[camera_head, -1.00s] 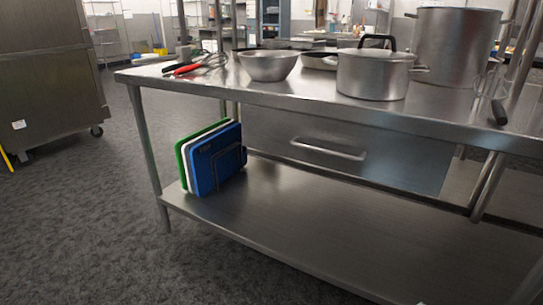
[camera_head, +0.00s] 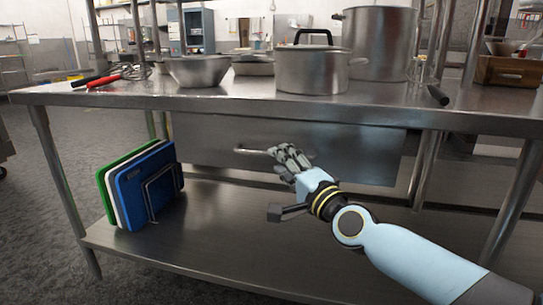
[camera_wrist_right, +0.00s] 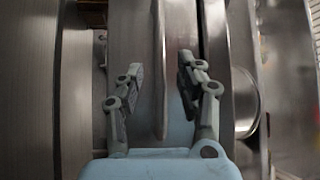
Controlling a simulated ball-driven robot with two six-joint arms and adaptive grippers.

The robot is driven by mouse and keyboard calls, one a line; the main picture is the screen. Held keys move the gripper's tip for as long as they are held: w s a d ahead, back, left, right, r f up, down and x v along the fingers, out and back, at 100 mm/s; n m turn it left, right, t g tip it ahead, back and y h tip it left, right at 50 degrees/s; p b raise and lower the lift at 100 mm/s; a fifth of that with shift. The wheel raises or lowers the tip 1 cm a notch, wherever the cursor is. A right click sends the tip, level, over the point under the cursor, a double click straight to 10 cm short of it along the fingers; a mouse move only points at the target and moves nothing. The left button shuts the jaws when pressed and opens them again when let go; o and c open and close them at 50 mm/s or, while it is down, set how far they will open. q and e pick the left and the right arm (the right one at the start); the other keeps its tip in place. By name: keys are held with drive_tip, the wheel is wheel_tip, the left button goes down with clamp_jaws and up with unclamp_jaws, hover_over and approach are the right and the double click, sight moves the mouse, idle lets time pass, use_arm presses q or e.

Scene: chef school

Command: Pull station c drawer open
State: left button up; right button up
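The drawer (camera_head: 215,133) is a plain steel front under the steel table's top, and it looks shut. Its bar handle (camera_head: 246,151) shows to the left of my right gripper (camera_head: 288,157), which covers the rest of it. In the right wrist view my right gripper (camera_wrist_right: 161,72) is open, and the handle (camera_wrist_right: 159,45) runs lengthwise between its two fingers with a gap on each side. The drawer front also fills the middle of that view (camera_wrist_right: 131,30). My left gripper is not in view.
On the steel table (camera_head: 120,97) stand a bowl (camera_head: 199,72), a lidded pot (camera_head: 312,71), a tall stockpot (camera_head: 378,45) and red-handled tools (camera_head: 104,83). Cutting boards (camera_head: 147,187) stand in a rack on the lower shelf (camera_head: 215,240). Dark floor lies at the left.

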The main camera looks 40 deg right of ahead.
drive_tip(key=w, duration=0.4)
drive_tip(key=shift+d+r, duration=0.15)
drive_tip(key=shift+r, duration=0.1)
clamp_jaws()
drive_tip(key=shift+f, duration=0.1)
